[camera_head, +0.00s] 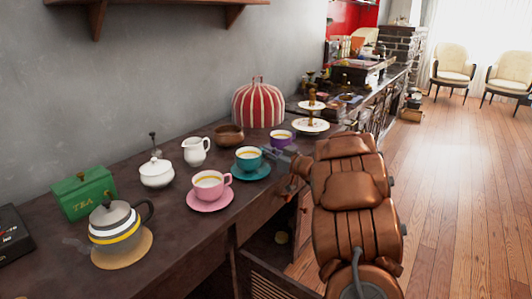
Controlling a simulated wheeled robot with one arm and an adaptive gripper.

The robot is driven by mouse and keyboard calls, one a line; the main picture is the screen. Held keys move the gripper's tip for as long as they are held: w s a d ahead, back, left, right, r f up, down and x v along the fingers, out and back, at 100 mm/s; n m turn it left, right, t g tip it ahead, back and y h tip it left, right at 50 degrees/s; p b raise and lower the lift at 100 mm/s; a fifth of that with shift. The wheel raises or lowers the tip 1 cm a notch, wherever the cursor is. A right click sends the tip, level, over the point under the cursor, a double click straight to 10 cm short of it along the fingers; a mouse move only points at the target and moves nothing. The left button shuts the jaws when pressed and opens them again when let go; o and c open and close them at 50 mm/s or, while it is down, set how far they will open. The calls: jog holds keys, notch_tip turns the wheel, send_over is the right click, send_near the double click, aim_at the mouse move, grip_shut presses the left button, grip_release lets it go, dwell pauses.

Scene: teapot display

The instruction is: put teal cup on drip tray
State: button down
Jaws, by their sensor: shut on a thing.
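The teal cup (248,157), pale inside with a yellow ring, stands upright at the teal saucer (249,174) on the dark counter. My gripper (268,154) reaches in from the right and is shut on the cup at its right side, where the handle would be. The fingertips are small and partly hidden by the cup and my arm. I cannot make out a drip tray for certain in this view.
A pink cup (208,184) on a pink saucer (209,202) and a purple cup (281,138) stand close by. Behind are a brown bowl (229,134), white jug (195,151) and striped cosy (258,107). A teapot (115,222) on a tan round mat (124,262) stands left.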

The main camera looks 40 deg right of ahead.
jog(key=shift+f, duration=0.15)
jog(key=c, duration=1.3)
grip_release()
jog(key=shift+f+b, duration=0.2)
jog(key=shift+b, duration=0.35)
jog(key=shift+s+b, duration=0.1)
jog(key=shift+b, duration=0.2)
